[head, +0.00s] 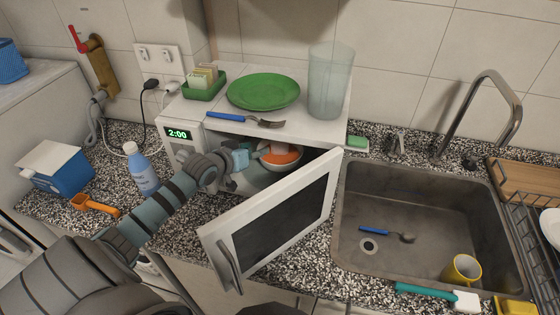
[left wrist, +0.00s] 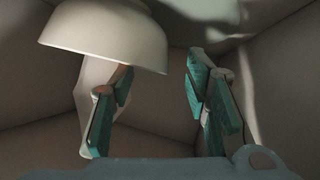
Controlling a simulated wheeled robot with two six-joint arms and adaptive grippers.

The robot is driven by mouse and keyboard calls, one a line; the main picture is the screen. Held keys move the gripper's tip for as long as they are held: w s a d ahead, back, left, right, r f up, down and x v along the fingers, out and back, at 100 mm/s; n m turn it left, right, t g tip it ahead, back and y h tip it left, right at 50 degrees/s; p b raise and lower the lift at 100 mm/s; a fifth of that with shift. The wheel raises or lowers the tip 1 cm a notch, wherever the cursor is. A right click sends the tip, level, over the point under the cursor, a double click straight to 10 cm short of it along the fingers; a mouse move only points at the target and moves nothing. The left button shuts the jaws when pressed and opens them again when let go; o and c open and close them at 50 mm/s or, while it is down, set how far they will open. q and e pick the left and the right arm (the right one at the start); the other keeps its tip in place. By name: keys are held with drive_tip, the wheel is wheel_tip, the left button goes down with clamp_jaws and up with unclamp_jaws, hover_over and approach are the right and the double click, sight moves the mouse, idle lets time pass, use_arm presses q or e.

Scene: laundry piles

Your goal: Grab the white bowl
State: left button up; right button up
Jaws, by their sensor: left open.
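The white bowl (head: 287,162) sits inside the open microwave (head: 185,160), with orange showing inside its rim. My left arm reaches into the microwave from the left, and its gripper (head: 262,153) is at the bowl's near-left side, partly overlapping it. In the left wrist view the bowl (left wrist: 105,32) fills the upper left. The left gripper's teal fingers (left wrist: 160,72) are spread apart. One finger's tip is partly hidden by the bowl's rim; the other stands clear to the right. I cannot tell whether either touches the bowl. My right gripper is not in view.
The microwave door (head: 283,215) hangs open toward the front. A green plate (head: 263,92), a clear tumbler (head: 330,82) and a fork (head: 245,119) lie on top of the microwave. A bottle (head: 142,170) stands left. The sink (head: 425,205) is at right.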

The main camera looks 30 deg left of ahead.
sight(280, 156)
use_arm(q)
drive_tip(key=b+x, duration=0.1)
drive_tip(key=x, duration=0.4)
drive_tip(key=shift+w+d+f, duration=0.15)
drive_tip(key=shift+w+f, duration=0.05)
drive_tip(key=shift+w, duration=0.1)
drive_tip(key=shift+s, duration=0.1)
clamp_jaws()
drive_tip(key=shift+r, duration=0.1)
